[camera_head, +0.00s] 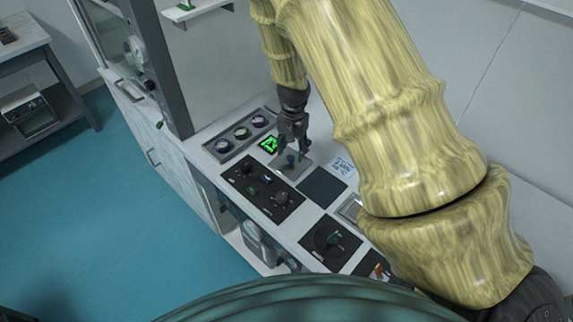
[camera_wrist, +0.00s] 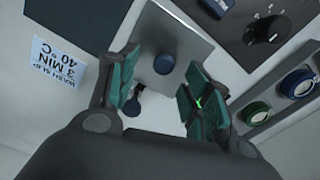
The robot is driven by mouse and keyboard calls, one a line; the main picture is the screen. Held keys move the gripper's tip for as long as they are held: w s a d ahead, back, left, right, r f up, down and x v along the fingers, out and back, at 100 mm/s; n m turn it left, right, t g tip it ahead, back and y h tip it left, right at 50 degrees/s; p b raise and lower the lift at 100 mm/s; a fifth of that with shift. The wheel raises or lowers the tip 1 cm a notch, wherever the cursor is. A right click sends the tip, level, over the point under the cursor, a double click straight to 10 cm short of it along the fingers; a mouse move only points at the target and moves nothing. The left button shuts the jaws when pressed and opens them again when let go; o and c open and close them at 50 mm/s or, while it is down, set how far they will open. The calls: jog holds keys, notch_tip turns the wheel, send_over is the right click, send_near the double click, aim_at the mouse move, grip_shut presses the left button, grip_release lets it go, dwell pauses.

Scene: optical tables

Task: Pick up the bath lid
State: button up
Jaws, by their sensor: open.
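The bath lid is a grey metal plate (camera_wrist: 190,42) with a round dark blue knob (camera_wrist: 164,64) standing on it. In the head view the lid (camera_head: 283,169) and its knob (camera_head: 291,158) lie on the bench below my gripper (camera_head: 294,147). In the wrist view my gripper (camera_wrist: 162,85) is open, its green-faced fingers to the left and right of the knob with gaps on both sides. The fingers hide part of the plate. I cannot tell the height of the fingertips above the plate.
A grey post (camera_head: 163,70) rises at the back left.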

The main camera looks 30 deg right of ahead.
aim_at(291, 157)
jog(key=shift+w+f+p, duration=0.1)
jog(key=shift+f+p, duration=0.95)
jog(key=shift+f, duration=1.3)
jog(key=shift+c, duration=0.2)
grip_shut()
